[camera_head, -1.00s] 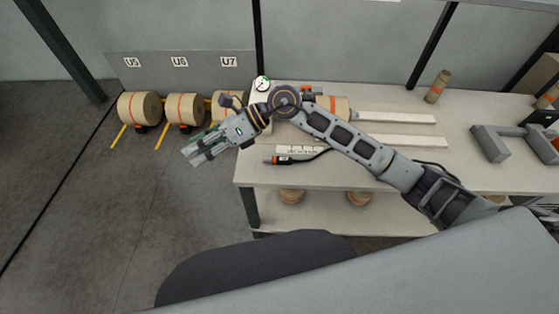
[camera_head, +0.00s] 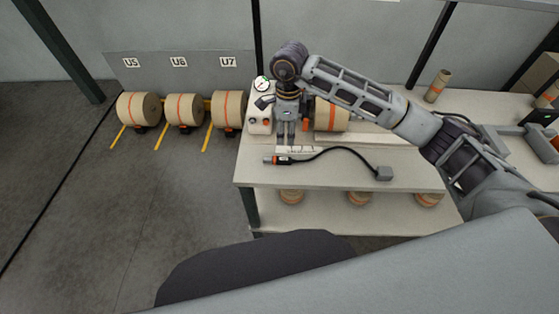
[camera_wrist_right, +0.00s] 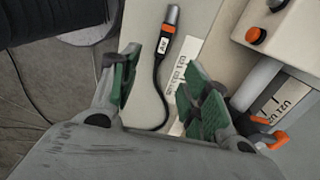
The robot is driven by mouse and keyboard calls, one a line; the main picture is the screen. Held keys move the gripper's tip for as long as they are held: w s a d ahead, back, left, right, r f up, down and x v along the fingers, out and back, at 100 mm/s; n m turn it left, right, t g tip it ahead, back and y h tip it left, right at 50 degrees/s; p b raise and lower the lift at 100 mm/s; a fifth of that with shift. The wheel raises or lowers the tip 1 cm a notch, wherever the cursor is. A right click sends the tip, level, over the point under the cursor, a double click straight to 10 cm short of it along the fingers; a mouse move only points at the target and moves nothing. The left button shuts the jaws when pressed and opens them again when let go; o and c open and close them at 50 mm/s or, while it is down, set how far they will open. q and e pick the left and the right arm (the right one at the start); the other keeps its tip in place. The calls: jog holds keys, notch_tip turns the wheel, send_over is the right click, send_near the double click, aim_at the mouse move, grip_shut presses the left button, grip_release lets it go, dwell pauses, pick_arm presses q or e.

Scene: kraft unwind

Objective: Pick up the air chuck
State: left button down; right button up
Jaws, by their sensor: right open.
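The air chuck (camera_head: 279,160) lies on the bench near its front left edge, with a silver tip, a dark body and an orange band. Its black hose (camera_head: 335,151) curves right to a grey block (camera_head: 384,173). The chuck shows in the right wrist view (camera_wrist_right: 165,39) at the top, beyond the fingertips, its hose running between the fingers. My right gripper (camera_head: 285,143) is open and empty, pointing down just behind the chuck; the green finger pads (camera_wrist_right: 158,78) are apart in the wrist view. My left gripper is out of view.
A pale box with buttons (camera_head: 260,125) and a gauge (camera_head: 262,85) stand left of the gripper. A kraft roll (camera_head: 331,117) is close on its right. A label strip (camera_wrist_right: 177,82) lies beside the hose. The bench front right of the grey block is clear.

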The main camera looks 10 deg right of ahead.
jog(key=shift+d+r, duration=0.1)
jog(key=shift+d, duration=0.15)
jog(key=p, duration=0.1)
send_over(286, 159)
jog(key=shift+s+f, duration=0.15)
jog(key=shift+f, duration=4.2)
jog(key=shift+f+p, duration=0.45)
jog(key=shift+f, duration=0.25)
jog(key=shift+f+p, duration=0.4)
jog(key=shift+f, duration=1.5)
jog(key=shift+c, duration=0.4)
